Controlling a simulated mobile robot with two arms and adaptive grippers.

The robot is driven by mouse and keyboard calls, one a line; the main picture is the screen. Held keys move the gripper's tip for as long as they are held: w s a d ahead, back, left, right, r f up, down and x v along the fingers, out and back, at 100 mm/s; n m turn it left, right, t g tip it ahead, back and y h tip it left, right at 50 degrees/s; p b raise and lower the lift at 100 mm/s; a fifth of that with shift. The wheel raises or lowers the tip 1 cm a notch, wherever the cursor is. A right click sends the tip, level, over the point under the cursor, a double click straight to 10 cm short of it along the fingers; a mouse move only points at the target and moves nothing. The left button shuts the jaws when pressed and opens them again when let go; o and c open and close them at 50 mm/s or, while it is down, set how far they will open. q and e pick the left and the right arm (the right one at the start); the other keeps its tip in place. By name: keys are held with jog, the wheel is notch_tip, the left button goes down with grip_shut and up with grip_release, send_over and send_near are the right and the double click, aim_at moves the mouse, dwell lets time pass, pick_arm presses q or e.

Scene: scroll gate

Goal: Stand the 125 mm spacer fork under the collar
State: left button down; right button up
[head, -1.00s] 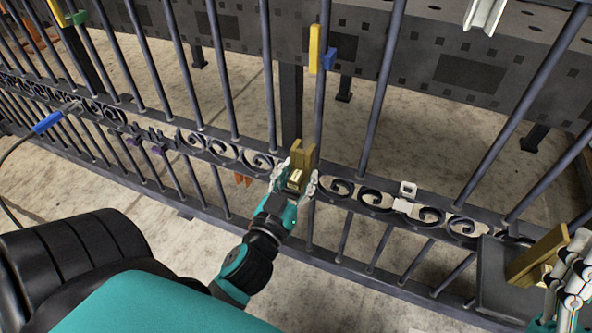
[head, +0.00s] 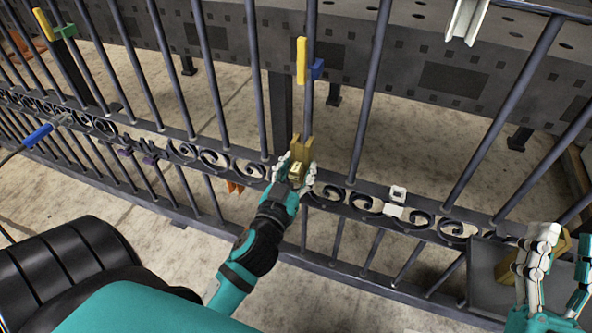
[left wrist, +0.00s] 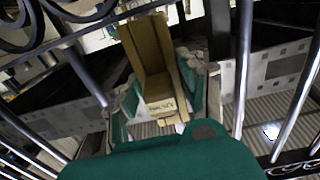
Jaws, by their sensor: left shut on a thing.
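A brass-coloured fork (head: 305,150) is in my left gripper (head: 295,178), at the gate's scroll band near the middle of the head view. My left gripper is shut on it. In the left wrist view the fork (left wrist: 150,60) points up and away from the fingers, with marking on its base too small to read. My right gripper (head: 558,280) is at the lower right with its fingers apart, in front of another brass piece (head: 507,266). A small white square piece (head: 397,194) sits on the band; I cannot tell whether it is the collar.
The gate's upright bars (head: 365,90) stand close around the left gripper. A yellow piece (head: 301,60) and a blue piece (head: 317,69) are on a bar above it. A dark plate (head: 480,262) is at the right. A blue-handled tool (head: 38,135) is at the left.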

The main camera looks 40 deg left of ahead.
aim_at(293, 179)
pick_arm(q)
jog(key=shift+p+x, duration=0.4)
jog(key=shift+x, duration=1.35)
pick_arm(e)
jog(key=shift+w+f+g+h, duration=0.15)
jog(key=shift+w+f+g, duration=0.2)
jog(key=shift+f+g, duration=0.15)
jog(key=shift+w+f+g+h, duration=0.1)
jog(key=shift+w+f+g, duration=0.25)
jog(key=shift+f, duration=0.3)
jog(key=shift+w+f+g+h, duration=0.15)
jog(key=shift+w+f+g, duration=0.15)
jog(key=shift+f+g, duration=0.2)
pick_arm(q)
jog(key=shift+r, duration=0.15)
pick_arm(e)
jog(key=shift+s+r+t, duration=0.15)
jog(key=shift+r+t, duration=0.05)
jog(key=shift+t, duration=0.05)
pick_arm(q)
jog(key=c, duration=0.7)
grip_release()
jog(key=shift+f, duration=0.3)
jog(key=shift+s+d, duration=0.15)
jog(key=shift+s, duration=0.3)
jog(key=v, duration=0.6)
jog(key=shift+s+r, duration=0.1)
jog(key=shift+s, duration=0.2)
